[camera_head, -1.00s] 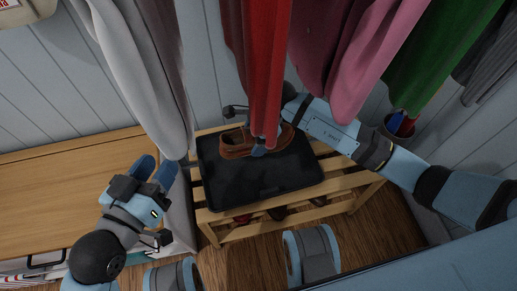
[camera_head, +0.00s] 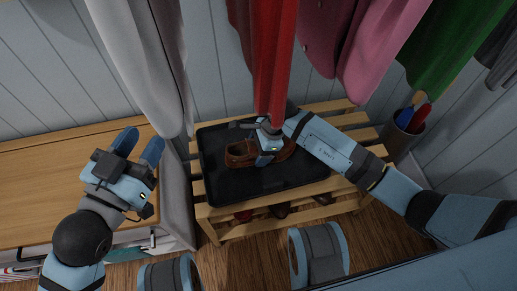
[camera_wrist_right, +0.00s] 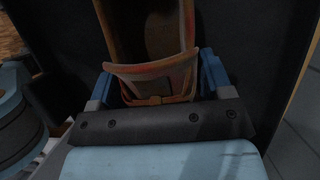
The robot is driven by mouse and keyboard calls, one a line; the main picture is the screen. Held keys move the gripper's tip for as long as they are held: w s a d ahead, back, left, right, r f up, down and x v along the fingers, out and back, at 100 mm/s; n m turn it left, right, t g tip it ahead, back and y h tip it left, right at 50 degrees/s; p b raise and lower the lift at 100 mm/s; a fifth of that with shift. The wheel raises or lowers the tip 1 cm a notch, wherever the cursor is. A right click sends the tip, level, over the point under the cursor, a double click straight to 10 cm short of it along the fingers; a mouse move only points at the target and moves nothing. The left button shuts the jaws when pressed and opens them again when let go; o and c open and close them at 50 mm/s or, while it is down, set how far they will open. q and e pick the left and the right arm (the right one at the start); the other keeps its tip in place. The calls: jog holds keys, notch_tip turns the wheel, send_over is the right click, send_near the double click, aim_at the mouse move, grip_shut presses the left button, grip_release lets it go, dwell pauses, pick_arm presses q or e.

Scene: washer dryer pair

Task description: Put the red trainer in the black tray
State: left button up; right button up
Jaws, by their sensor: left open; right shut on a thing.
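A reddish-brown shoe (camera_head: 240,156) is over the back-middle part of the black tray (camera_head: 225,190) in the head view. I cannot tell whether its sole touches the tray. My right gripper (camera_head: 268,152) is shut on the shoe from above, partly hiding it. In the right wrist view, one end of the shoe (camera_wrist_right: 155,80) is between the blue fingers (camera_wrist_right: 158,70). My left gripper (camera_head: 138,146) is open and empty, left of the tray, near the wooden bench top.
The tray lies on a slatted wooden rack (camera_head: 212,212) with red shoes (camera_head: 282,208) on its lower level. Hanging clothes (camera_head: 268,60) come down close behind my right gripper. A wooden bench (camera_head: 40,195) stands at left. A bin (camera_head: 405,135) stands at right.

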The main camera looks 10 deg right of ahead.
jog(key=o, duration=1)
pick_arm(q)
jog(key=shift+s+f, duration=0.1)
jog(key=shift+f, duration=0.15)
pick_arm(e)
jog(key=shift+r, duration=0.2)
jog(key=p+v, duration=0.2)
jog(key=v, duration=0.2)
jog(key=shift+d+r, duration=0.1)
jog(key=shift+r, duration=0.1)
jog(key=p+v, duration=0.2)
jog(key=v, duration=0.4)
jog(key=shift+d, duration=0.1)
pick_arm(q)
jog(key=shift+s+d+f+n+g+y+p, duration=0.15)
jog(key=shift+s+d+n+g, duration=0.1)
jog(key=shift+s+n, duration=0.2)
jog(key=shift+s+d+n+g+y+p, duration=0.1)
jog(key=shift+s+d+n+g, duration=0.1)
jog(key=shift+s+n+g, duration=0.25)
jog(key=shift+s+d+f+n+g+y+p, duration=0.15)
jog(key=shift+s+d+n, duration=0.15)
jog(key=shift+n, duration=0.3)
pick_arm(e)
jog(key=shift+d+r, duration=0.2)
jog(key=shift+r, duration=0.35)
pick_arm(q)
jog(key=shift+r, duration=0.35)
